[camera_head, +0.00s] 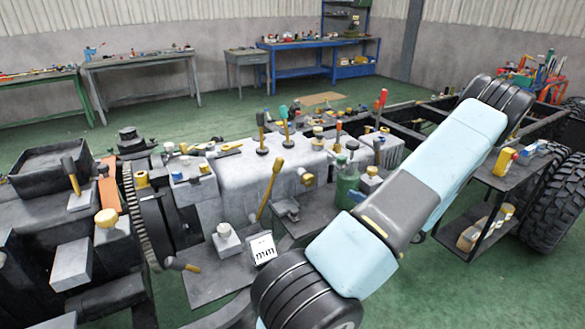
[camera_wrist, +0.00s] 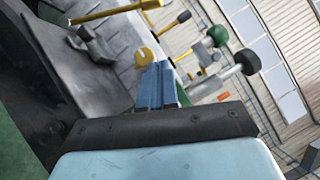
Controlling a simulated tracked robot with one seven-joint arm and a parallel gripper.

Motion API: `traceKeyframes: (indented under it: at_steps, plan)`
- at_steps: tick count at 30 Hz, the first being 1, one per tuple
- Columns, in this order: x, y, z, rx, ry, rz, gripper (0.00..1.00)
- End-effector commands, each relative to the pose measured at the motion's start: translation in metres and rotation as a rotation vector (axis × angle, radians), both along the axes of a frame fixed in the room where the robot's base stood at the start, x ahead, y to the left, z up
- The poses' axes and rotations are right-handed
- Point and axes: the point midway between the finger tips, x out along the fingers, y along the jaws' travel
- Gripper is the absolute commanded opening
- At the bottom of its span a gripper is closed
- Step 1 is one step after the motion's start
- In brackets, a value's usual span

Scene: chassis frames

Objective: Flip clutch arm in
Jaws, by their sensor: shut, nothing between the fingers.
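I cannot tell for certain which lever is the clutch arm. A long yellow lever (camera_head: 269,190) stands tilted beside the grey housing in the head view. In the wrist view, my gripper (camera_wrist: 157,70) shows as two blue fingers closed together and empty. A yellow round cap (camera_wrist: 148,56) is close by the fingertips; contact is unclear. A yellow rod (camera_wrist: 108,14) lies at the upper left. My gripper is not seen in the head view.
The grey housing (camera_head: 245,170) carries several upright levers. In the wrist view, a black-knobbed lever (camera_wrist: 243,65) and a green ball knob (camera_wrist: 217,34) stand right of my fingers. A parts shelf (camera_head: 490,215) and large tyre (camera_head: 555,205) are at right. Green floor is open behind.

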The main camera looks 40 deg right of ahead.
Motion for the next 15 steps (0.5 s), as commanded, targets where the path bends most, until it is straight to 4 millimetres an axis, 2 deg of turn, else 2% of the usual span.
traceKeyframes:
  at_steps: [8,15]
  plan:
    - [0.009,0.003,0.002,0.0,0.0,0.005,0.0]
    - [0.042,0.014,0.011,-0.002,0.0,0.007,0.0]
